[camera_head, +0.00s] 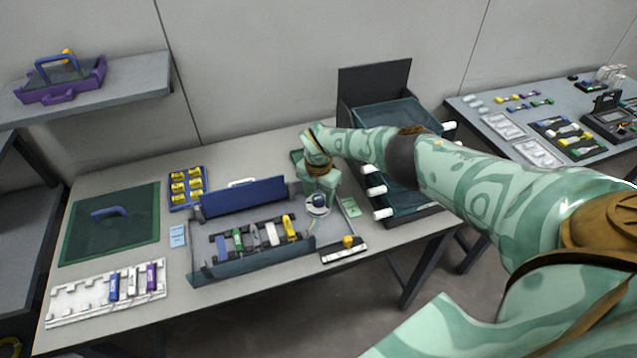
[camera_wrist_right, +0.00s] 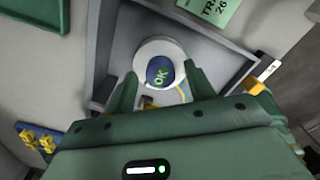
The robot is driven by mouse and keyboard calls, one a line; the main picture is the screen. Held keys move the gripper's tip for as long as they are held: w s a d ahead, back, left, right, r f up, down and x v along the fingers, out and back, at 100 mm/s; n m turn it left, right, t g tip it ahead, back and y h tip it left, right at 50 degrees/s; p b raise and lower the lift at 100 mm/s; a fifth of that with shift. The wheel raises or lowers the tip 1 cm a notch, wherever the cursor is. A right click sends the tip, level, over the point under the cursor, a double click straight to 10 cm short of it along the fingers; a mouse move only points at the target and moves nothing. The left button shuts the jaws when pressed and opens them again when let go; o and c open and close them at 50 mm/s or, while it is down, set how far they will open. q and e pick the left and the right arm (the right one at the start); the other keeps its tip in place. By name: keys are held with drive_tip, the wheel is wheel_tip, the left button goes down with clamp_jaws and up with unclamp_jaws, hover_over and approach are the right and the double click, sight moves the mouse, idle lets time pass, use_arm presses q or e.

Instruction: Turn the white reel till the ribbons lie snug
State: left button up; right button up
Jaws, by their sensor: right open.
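The white reel (camera_head: 318,210) sits at the right end of the open blue-walled tray (camera_head: 240,205) on the table. In the right wrist view the reel (camera_wrist_right: 147,50) is a round white disc with a blue centre marked "OK". My right gripper (camera_wrist_right: 162,80) is open, with its green fingers on either side of the reel's near part; I cannot tell whether they touch it. In the head view the gripper (camera_head: 319,192) is directly over the reel and partly hides it. A thin yellow strand (camera_wrist_right: 184,92) shows beside the reel; the other ribbons are hidden. My left gripper is not in view.
Several coloured holders (camera_head: 250,237) stand in the tray. A black bin rack (camera_head: 375,90) stands close behind my right arm.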

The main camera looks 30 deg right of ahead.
sight(319, 198)
wheel_tip(319, 198, up, 16)
drive_tip(key=p, duration=0.6)
